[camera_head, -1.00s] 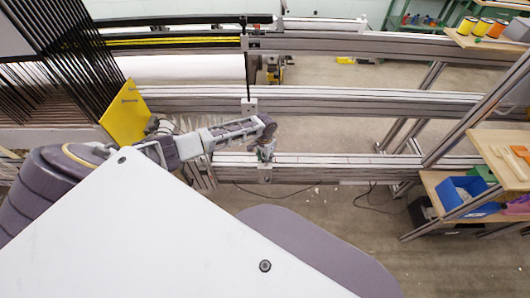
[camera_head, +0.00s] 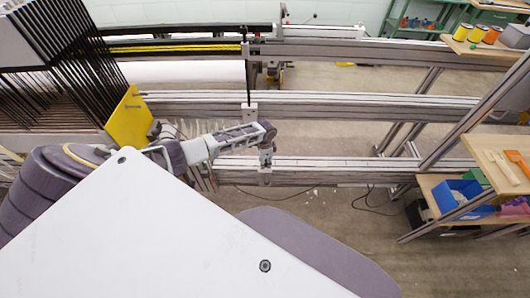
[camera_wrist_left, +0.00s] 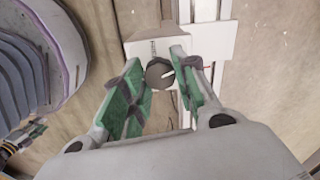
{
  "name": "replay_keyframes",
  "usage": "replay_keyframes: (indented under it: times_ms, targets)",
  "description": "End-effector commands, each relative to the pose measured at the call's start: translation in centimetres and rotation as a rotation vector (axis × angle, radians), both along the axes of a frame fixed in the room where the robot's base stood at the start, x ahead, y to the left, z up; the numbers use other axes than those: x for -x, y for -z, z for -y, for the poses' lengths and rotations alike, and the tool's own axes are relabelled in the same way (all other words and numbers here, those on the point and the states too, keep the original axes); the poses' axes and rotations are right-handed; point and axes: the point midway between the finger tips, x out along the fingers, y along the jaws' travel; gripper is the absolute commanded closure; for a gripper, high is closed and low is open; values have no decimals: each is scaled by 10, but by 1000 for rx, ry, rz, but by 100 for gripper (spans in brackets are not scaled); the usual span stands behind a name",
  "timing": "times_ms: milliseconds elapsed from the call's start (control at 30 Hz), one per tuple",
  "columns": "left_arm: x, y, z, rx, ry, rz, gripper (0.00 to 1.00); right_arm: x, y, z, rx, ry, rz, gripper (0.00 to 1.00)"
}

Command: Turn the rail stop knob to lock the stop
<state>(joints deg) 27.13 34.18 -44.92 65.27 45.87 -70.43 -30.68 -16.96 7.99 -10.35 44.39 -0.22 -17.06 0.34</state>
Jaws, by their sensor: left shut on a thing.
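The rail stop is a white block (camera_wrist_left: 140,48) on the lower metal rail, and it shows small in the head view (camera_head: 265,178). Its knob (camera_wrist_left: 160,74) is dark and round with a white pointer line on its face, tilted toward the upper right in the left wrist view. My left gripper (camera_wrist_left: 157,80) has its green-padded fingers on both sides of the knob and is shut on it. In the head view my left gripper (camera_head: 266,158) hangs over the stop and hides the knob. My right gripper is in neither view.
Metal rails (camera_head: 350,102) run across the frame. A yellow panel (camera_head: 129,119) and dark loom bars (camera_head: 65,75) stand at left. A wooden shelf (camera_head: 482,148) and blue bin (camera_head: 460,194) are at right. A cable lies on the open floor.

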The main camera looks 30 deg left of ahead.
Motion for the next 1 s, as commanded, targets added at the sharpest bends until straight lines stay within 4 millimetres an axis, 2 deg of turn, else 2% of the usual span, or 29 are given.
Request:
replay_keyframes:
  times_ms: [300, 600, 1000]
  targets:
    - [-1, -1, 1, 1, 183, 2, 95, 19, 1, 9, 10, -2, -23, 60]
    - [-1, 0, 1, 1, 259, 2, 95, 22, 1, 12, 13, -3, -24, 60]
    - [-1, 0, 1, 2, 265, 3, 95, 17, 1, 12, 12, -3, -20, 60]
